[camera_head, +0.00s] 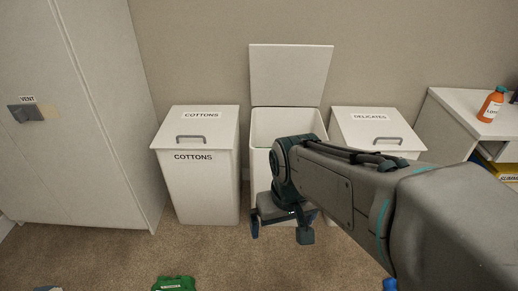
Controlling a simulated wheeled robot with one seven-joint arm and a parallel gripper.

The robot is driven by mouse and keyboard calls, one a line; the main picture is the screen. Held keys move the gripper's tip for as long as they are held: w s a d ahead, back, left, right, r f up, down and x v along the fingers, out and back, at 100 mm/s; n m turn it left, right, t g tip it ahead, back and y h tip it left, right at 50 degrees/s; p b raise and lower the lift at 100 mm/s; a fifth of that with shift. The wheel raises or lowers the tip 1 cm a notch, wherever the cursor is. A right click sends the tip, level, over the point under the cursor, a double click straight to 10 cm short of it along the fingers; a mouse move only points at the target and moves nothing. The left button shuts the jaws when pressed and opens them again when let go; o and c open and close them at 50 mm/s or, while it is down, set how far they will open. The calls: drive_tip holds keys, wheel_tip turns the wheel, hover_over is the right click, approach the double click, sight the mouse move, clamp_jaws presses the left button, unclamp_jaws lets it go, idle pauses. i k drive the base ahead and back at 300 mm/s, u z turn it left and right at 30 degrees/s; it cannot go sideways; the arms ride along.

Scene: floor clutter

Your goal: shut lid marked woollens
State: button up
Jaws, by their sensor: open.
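The middle white bin (259,172) stands between two shut bins, with its lid (290,72) raised upright against the back wall. No marking shows on the lid's visible face, and my arm hides most of the bin's front, so I cannot read a woollens label. My gripper (280,229) is open, with its fingers apart, low in front of the middle bin and well below the lid. I see nothing between the fingers.
The left bin (194,182) is marked COTTONS and the right bin (376,126) DELICATES; both lids are down. A tall cabinet (95,130) stands at left. A shelf unit (462,112) with an orange bottle (491,104) is at right. A green item (174,284) lies on the carpet.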

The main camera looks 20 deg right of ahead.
sight(282, 76)
drive_tip(key=k, duration=0.5)
drive_tip(key=z, duration=0.45)
drive_tip(key=i, duration=2.3)
drive_tip(key=z, duration=0.1)
